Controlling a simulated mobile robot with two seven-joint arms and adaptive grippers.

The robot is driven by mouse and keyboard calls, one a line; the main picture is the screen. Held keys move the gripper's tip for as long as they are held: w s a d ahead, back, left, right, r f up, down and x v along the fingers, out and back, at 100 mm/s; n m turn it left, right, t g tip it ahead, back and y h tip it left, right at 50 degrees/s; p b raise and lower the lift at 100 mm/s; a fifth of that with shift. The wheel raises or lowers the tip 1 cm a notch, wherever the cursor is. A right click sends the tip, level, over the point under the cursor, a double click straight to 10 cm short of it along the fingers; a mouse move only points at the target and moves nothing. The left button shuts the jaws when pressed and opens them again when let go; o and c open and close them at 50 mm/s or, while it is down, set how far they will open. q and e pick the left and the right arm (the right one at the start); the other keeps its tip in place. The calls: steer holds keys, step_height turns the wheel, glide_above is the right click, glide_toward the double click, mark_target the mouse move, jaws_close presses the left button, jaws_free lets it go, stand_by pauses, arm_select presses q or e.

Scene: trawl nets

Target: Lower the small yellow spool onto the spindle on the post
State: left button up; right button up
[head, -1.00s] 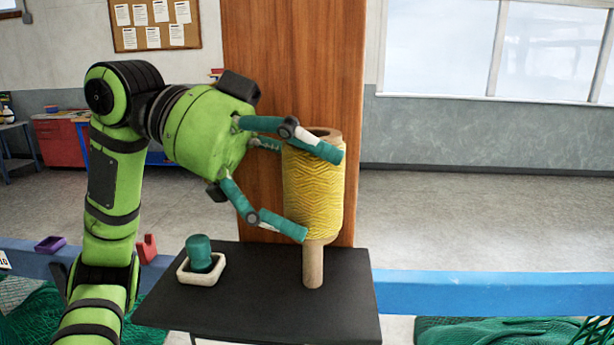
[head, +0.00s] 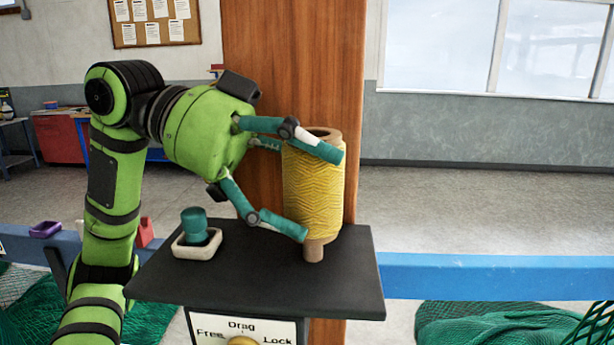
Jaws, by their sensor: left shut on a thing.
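The small yellow spool (head: 314,190) is upright, with yellow twine around a brown core whose top rim shows. My left gripper (head: 318,192) reaches in from the left, its teal fingers shut around the spool, one near its top and one near its lower end. A short brown cylinder (head: 313,251) shows between the twine and the black shelf (head: 250,284) on the wooden post (head: 290,60). I cannot tell whether this is the spindle or the core's lower end. The spool is in line above it. My right gripper is not in view.
A teal knob-like object (head: 195,222) sits in a small cream tray (head: 197,246) on the shelf, left of the spool. A drag panel (head: 243,328) hangs below the shelf. A blue rail (head: 490,277) runs behind, with green nets (head: 490,325) below it.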

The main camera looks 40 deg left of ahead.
arm_select(q)
steer(key=shift+f+b, duration=1.2)
steer(key=shift+f, duration=0.15)
steer(key=o, duration=1.2)
steer(key=shift+r, duration=5)
